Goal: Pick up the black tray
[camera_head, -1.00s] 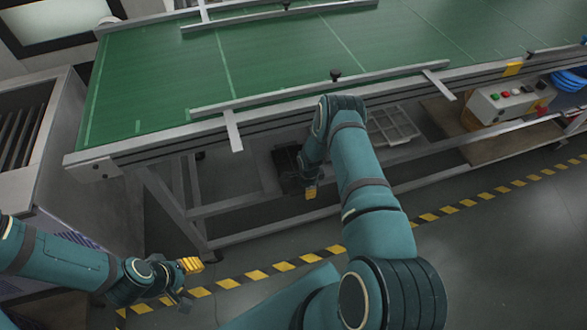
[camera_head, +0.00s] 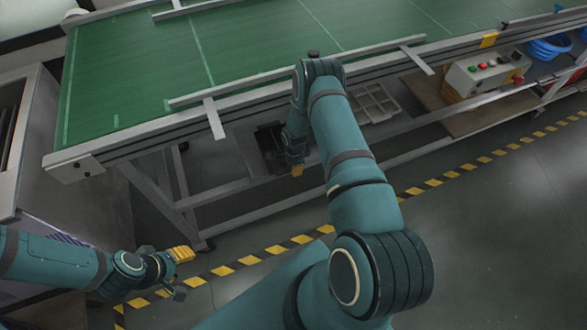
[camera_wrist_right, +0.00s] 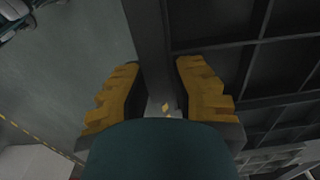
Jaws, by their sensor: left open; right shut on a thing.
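The black tray (camera_head: 268,139) is on the lower shelf under the green-topped table, partly hidden by my right arm. In the right wrist view its dark divided compartments (camera_wrist_right: 282,58) fill the right side. My right gripper (camera_head: 297,171) is at the tray's near side. In the right wrist view the yellow fingers of this gripper (camera_wrist_right: 158,68) stand on either side of the tray's dark wall, shut on it. My left gripper (camera_head: 180,256) is open and empty, low at the left over the floor, well away from the tray.
The green table (camera_head: 240,50) with its metal edge rail lies just above my right forearm. A light grey divided tray (camera_head: 376,102) sits right of the black tray. Table legs and a lower bar frame the shelf. A control box (camera_head: 488,76) stands farther right. The floor in front is clear.

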